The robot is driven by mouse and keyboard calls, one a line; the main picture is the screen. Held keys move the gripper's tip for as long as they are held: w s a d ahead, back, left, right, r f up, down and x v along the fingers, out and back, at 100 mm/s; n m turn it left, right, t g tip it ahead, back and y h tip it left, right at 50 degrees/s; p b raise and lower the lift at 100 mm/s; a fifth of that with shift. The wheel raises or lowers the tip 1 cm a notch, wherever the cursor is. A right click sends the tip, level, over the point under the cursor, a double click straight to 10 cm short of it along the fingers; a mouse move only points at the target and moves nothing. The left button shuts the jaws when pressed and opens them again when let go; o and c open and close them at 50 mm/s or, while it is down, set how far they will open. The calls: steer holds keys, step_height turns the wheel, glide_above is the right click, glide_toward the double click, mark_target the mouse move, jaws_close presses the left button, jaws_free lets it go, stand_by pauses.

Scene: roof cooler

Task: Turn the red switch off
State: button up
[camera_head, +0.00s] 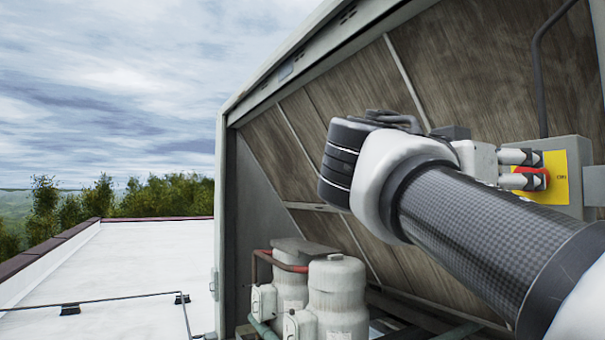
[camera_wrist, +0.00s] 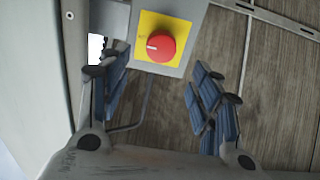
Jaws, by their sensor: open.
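The red switch (camera_wrist: 161,47) is a round knob with a small white mark at its left side, on a yellow plate (camera_wrist: 174,23) on a grey box. In the wrist view it sits at the top, just beyond and between my open fingers. In the head view the red switch (camera_head: 534,178) is partly hidden behind the fingers of my gripper (camera_head: 537,171), which lie in front of the yellow plate. My gripper (camera_wrist: 160,95) is open with nothing between its fingers. Whether a finger touches the knob cannot be told.
The grey box (camera_head: 575,150) is mounted on the cooler's brown slatted panel (camera_head: 480,60). Two pale tanks (camera_head: 337,290) with pipes stand below my arm. A conduit (camera_head: 538,80) runs above the box. The white roof (camera_head: 110,270) at left is mostly free.

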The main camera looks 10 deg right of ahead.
steer(key=p+x, duration=0.3)
steer(key=x, duration=0.7)
steer(key=shift+w+d, duration=0.15)
steer(key=shift+c, duration=0.5)
steer(key=c, duration=0.9)
